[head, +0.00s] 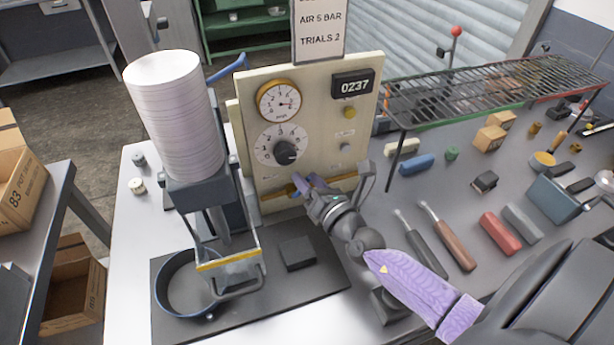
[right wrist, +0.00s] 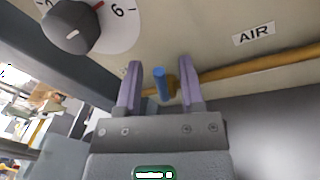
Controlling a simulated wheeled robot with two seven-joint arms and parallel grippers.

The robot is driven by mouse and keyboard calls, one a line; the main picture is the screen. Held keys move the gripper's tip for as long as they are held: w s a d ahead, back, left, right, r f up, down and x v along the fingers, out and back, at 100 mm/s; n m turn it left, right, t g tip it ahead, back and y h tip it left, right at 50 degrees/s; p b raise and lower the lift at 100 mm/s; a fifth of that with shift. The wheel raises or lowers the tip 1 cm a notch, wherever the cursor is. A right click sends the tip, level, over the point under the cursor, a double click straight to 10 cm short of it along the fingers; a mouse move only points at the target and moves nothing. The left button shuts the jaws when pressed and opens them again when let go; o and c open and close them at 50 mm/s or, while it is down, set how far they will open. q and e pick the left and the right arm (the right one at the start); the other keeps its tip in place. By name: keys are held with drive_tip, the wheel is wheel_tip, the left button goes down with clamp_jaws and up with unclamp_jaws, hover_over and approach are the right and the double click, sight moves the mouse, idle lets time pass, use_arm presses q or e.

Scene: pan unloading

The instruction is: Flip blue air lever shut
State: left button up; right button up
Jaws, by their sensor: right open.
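The blue air lever (right wrist: 160,84) shows in the right wrist view as a short blue bar at a brass-coloured valve on a yellow pipe (right wrist: 240,72). It stands out across the pipe line, below the panel with the AIR label (right wrist: 254,35). My right gripper (right wrist: 160,68) is open, with one purple finger on each side of the lever. Gaps show between the lever and both fingers. In the head view my right gripper (head: 304,184) is at the lower front of the cream panel (head: 330,110), where its fingers hide most of the lever. My left gripper is out of view.
Left of the panel stands a press with a tall white stack (head: 172,110); a dark pan (head: 190,285) lies under it. A second blue handle (head: 228,68) angles up beside the panel. Tools and blocks, including a red block (head: 500,232), lie to the right near a wire rack (head: 465,88).

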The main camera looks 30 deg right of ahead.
drive_tip(key=shift+w, duration=0.3)
clamp_jaws()
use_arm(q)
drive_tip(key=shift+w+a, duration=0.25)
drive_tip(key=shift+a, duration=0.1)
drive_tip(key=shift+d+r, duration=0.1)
use_arm(e)
drive_tip(key=shift+r, duration=0.1)
